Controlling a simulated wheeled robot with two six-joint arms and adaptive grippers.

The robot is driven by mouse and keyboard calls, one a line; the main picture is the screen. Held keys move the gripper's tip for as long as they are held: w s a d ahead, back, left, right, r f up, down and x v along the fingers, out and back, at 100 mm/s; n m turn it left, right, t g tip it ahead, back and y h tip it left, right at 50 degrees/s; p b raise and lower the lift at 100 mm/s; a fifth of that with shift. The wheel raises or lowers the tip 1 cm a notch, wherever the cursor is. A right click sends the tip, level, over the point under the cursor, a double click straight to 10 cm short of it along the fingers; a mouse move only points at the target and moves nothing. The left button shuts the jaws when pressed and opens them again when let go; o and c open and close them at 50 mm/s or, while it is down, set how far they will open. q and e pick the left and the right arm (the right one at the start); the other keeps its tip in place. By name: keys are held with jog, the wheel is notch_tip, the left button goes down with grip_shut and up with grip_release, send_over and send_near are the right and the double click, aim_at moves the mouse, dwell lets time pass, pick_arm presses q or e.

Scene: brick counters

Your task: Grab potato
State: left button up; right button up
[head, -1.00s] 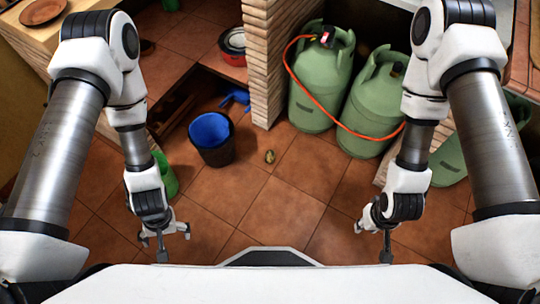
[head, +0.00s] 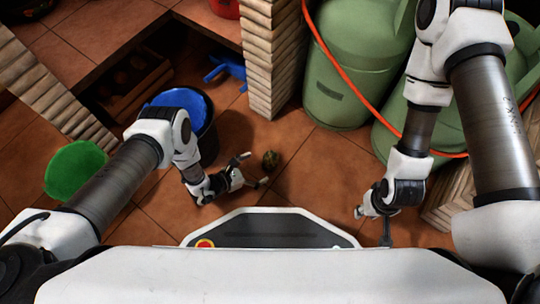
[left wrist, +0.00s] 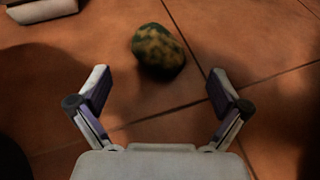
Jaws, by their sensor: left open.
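The potato (head: 270,160), mottled green and yellow-brown, lies on the tiled floor near the middle of the head view. My left gripper (head: 255,170) is open and low beside it, with its fingers pointing toward it. In the left wrist view the potato (left wrist: 158,50) lies just beyond the open fingertips (left wrist: 160,85), roughly centred between them. Nothing is between the fingers. My right gripper (head: 372,228) hangs at the right, apart from the potato, with its fingers spread and empty.
A dark bucket with blue inside (head: 183,100) stands behind my left arm. A green container (head: 75,170) is at the left. Green gas cylinders (head: 355,60) with an orange hose stand at the right, beside a brick pillar (head: 275,65). Floor around the potato is clear.

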aim_at(270, 161)
pick_arm(q)
jog(key=b+x, duration=0.4)
jog(key=x, duration=0.2)
jog(key=shift+w+f, duration=0.15)
jog(key=shift+f, duration=0.05)
jog(key=shift+r, duration=0.2)
jog(key=c, duration=1.2)
jog(key=shift+c, duration=0.2)
